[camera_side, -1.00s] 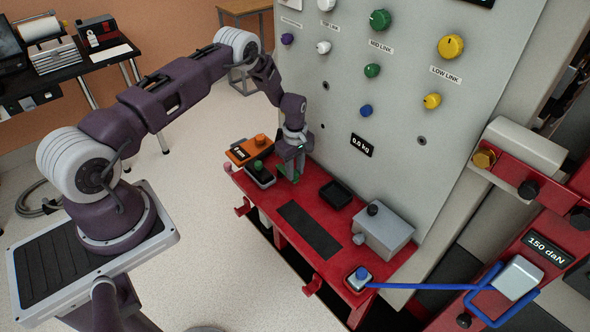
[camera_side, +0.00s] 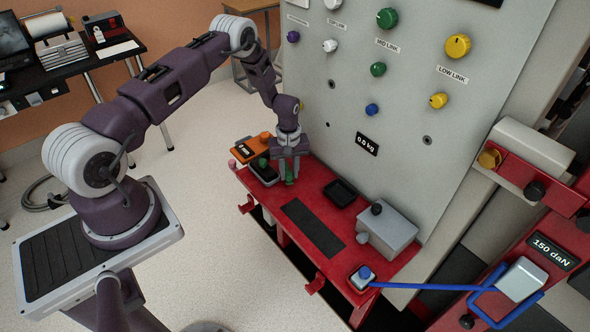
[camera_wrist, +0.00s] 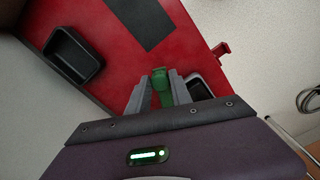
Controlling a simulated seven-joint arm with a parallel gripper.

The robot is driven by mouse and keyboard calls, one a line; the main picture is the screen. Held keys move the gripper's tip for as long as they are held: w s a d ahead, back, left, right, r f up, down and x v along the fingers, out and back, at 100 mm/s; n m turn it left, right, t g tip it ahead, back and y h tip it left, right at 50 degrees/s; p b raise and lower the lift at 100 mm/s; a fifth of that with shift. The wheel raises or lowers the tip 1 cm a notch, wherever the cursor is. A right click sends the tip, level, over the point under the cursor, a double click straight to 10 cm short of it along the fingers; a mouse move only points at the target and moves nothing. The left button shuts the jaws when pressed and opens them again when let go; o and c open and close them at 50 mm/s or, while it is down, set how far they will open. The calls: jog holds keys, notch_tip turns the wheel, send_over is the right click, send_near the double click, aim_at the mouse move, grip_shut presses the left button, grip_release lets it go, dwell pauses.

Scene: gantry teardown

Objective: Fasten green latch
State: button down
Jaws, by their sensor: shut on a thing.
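The green latch (camera_wrist: 161,84) is between the two fingers of my gripper (camera_wrist: 160,92) in the wrist view, and its far end sticks out past them. My gripper is shut on it. In the side view my gripper (camera_side: 287,164) points down above the back end of the red bench, with a bit of green (camera_side: 290,181) showing at its fingertips. The fingers hide part of the latch. I cannot tell whether it touches the bench top.
The red bench (camera_side: 315,190) carries a black tray (camera_side: 340,193), a grey box (camera_side: 387,231) and a blue-knobbed block (camera_side: 362,278). An orange box (camera_side: 249,150) and a green-knobbed black holder (camera_side: 264,173) stand beside my gripper. A grey panel (camera_side: 405,130) rises behind.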

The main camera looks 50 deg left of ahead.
jog(key=s+m, duration=0.1)
jog(key=m, duration=0.1)
jog(key=s+a+m, duration=0.1)
jog(key=shift+a+m, duration=0.25)
jog(key=shift+m, duration=0.15)
jog(key=m, duration=0.1)
jog(key=s+a+m, duration=0.1)
jog(key=shift+s+a+m, duration=0.1)
jog(key=shift+a+m, duration=0.15)
jog(key=shift+m, duration=0.05)
jog(key=m, duration=0.1)
jog(key=a+m, duration=0.1)
jog(key=shift+s+a+m, duration=0.3)
jog(key=shift+s, duration=0.05)
jog(key=shift+s+a+m, duration=0.2)
jog(key=shift+a+m, duration=1.05)
jog(key=shift+m, duration=0.65)
jog(key=c, duration=1.1)
grip_release()
jog(key=shift+c, duration=0.2)
